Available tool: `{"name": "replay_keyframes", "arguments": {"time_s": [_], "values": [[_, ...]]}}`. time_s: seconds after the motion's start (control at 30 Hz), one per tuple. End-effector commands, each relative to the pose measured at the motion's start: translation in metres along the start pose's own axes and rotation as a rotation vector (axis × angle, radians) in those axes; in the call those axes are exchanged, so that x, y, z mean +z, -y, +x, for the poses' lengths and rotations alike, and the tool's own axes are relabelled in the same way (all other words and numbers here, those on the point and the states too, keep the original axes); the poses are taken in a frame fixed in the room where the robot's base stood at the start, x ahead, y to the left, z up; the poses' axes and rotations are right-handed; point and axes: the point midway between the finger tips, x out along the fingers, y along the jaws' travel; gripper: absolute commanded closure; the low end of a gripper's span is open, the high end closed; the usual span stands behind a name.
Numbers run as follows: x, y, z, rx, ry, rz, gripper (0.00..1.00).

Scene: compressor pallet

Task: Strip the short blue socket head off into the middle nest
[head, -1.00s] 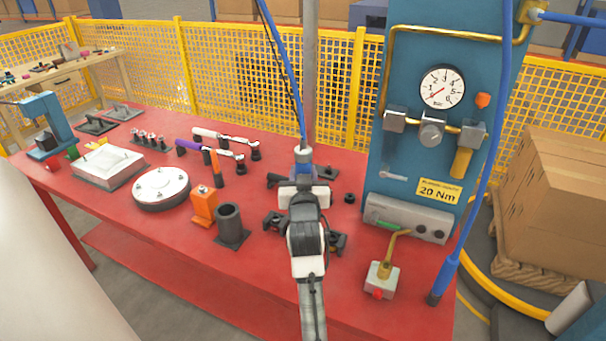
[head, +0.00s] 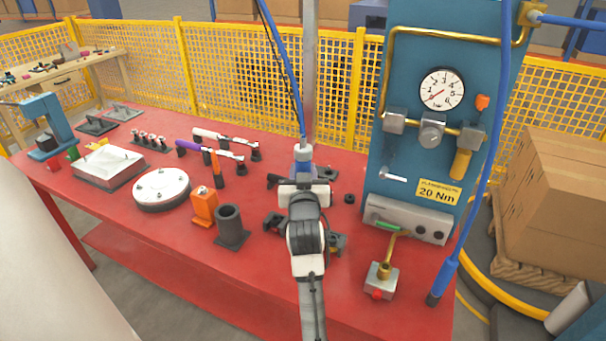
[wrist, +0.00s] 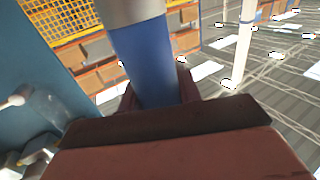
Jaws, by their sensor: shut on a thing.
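My gripper (head: 303,181) is over the red table, shut on the blue and grey body of an upright tool (head: 303,155) that hangs on a blue hose. In the wrist view the tool (wrist: 145,60) stands between the dark jaws, its lower end hidden. Black holders lie around the gripper: one behind right (head: 327,173), one front left (head: 273,221), one front right (head: 336,243). I cannot tell which is the middle nest. The short blue socket head is not visible; my gripper and arm hide the area below the tool.
A blue panel (head: 400,150) with a gauge (head: 442,89) rises close on the right. A small black ring (head: 349,198) lies between. A black cup (head: 231,226) and an orange block (head: 204,206) stand left. Torque wrenches (head: 222,138) lie further back.

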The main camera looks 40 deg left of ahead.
Motion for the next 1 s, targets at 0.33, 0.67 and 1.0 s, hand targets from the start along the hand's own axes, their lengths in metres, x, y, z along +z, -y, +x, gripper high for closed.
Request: {"name": "replay_keyframes", "arguments": {"time_s": [0.33, 0.67, 1.0], "values": [[-0.018, 0.0, 0.0, 0.001, 0.001, 0.0, 1.0], [-0.037, 0.0, 0.001, 0.001, 0.001, 0.0, 1.0], [-0.049, 0.0, 0.001, 0.001, 0.003, 0.0, 1.0]]}}
